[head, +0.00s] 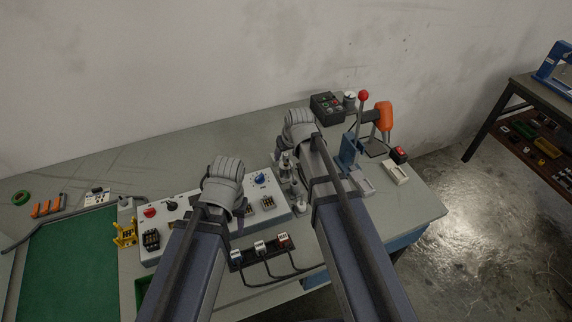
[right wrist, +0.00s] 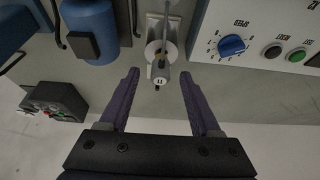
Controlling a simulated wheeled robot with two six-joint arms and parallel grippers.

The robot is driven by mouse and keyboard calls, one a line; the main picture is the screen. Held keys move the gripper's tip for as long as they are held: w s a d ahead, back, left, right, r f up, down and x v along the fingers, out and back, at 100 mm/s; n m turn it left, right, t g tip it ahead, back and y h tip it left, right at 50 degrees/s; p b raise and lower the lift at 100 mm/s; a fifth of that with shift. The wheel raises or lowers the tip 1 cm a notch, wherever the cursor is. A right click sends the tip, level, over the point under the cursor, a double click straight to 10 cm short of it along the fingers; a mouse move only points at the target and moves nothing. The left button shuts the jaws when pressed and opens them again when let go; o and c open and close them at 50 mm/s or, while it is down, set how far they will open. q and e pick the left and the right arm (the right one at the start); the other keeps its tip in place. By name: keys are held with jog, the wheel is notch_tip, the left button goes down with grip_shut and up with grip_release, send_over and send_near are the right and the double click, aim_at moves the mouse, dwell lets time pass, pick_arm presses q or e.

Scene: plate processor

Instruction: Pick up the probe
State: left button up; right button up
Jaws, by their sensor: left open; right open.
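A grey metal cylindrical piece with a thin stem, which looks like the probe (right wrist: 158,78), stands at a pale round base in the right wrist view. My right gripper (right wrist: 159,92) is open, with one finger on each side of this piece and clear space between. In the head view, small metal posts (head: 297,190) stand beside the white control panel (head: 184,225), by my right wrist, which hides part of this area. My left gripper (head: 239,222) is over the panel, open and mostly hidden by its own wrist.
A blue lever press (head: 350,150) with a red knob and an orange tool (head: 383,116) stand right of my right arm. A black button box (head: 326,106) is behind. A row of cabled connectors (head: 260,248) lies in front of the panel. A green mat (head: 66,268) is at left.

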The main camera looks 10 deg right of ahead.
jog(key=shift+x, duration=0.75)
jog(key=shift+r, duration=0.1)
grip_shut()
